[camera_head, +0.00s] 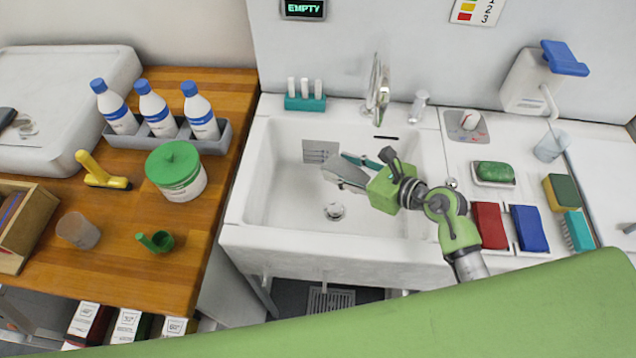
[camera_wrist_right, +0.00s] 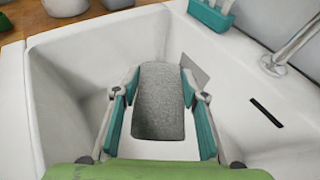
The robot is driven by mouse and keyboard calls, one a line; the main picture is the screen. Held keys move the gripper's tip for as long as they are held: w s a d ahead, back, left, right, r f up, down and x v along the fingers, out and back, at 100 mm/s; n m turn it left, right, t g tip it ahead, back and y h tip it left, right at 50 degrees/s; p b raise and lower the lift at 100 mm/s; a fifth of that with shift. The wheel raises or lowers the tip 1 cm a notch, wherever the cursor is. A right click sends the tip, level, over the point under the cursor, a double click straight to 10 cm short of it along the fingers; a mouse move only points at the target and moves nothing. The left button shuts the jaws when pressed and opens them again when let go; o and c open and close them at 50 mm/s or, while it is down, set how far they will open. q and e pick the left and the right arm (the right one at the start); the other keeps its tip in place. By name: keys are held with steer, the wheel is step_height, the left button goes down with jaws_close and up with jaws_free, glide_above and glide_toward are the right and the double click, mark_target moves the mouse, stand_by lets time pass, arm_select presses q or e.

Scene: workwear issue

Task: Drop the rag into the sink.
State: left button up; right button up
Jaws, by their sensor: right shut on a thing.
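The rag is a grey, flat, fuzzy piece (camera_wrist_right: 158,100) between the two teal-lined fingers of my right gripper (camera_head: 360,170). In the head view the rag (camera_head: 343,176) shows as a grey slab at the fingertips. My right gripper is shut on it and holds it above the basin of the white sink (camera_head: 330,239). In the wrist view the sink (camera_wrist_right: 70,105) lies all around and below the rag. The drain (camera_head: 334,211) shows in the basin floor. My left gripper is not in view.
A faucet (camera_head: 377,90) stands behind the basin. Red (camera_head: 489,225) and blue (camera_head: 529,228) folded pieces, green soap (camera_head: 495,172) and a sponge (camera_head: 561,193) lie on the right counter. Bottles (camera_head: 157,112) and a green-lidded tub (camera_head: 178,178) stand on the wooden counter to the left.

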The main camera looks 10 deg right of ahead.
steer(key=o, duration=1.2)
steer(key=v, duration=1.2)
steer(key=shift+r, duration=0.15)
steer(key=shift+w, duration=0.1)
